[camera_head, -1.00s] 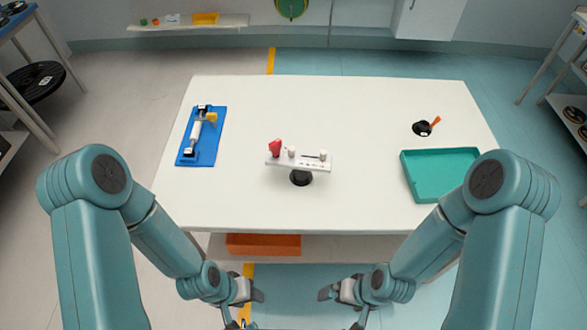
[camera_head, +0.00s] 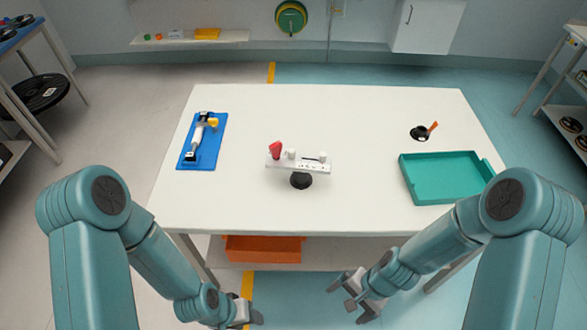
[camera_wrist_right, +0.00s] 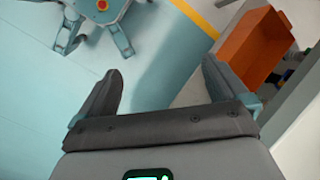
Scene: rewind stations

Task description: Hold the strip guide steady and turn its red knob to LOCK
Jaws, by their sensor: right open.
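The strip guide (camera_head: 312,166) is a small white bar with white pegs, on a round black base (camera_head: 301,181) near the middle of the white table (camera_head: 370,205). Its red knob (camera_head: 275,149) stands at the bar's left end; any LOCK marking is too small to read. My right gripper (camera_head: 343,304) is open and empty, low in front of the table's near edge and well apart from the guide. Its spread fingers also show in the right wrist view (camera_wrist_right: 162,70). My left gripper (camera_head: 248,313) is low at the bottom edge, away from the guide; its finger gap is unclear.
A blue board (camera_head: 209,151) with a roller device lies on the table's left. A teal tray (camera_head: 424,194) and a black disc with an orange handle (camera_head: 420,133) are on the right. An orange bin (camera_head: 262,250) sits on the shelf below. The tabletop around the guide is clear.

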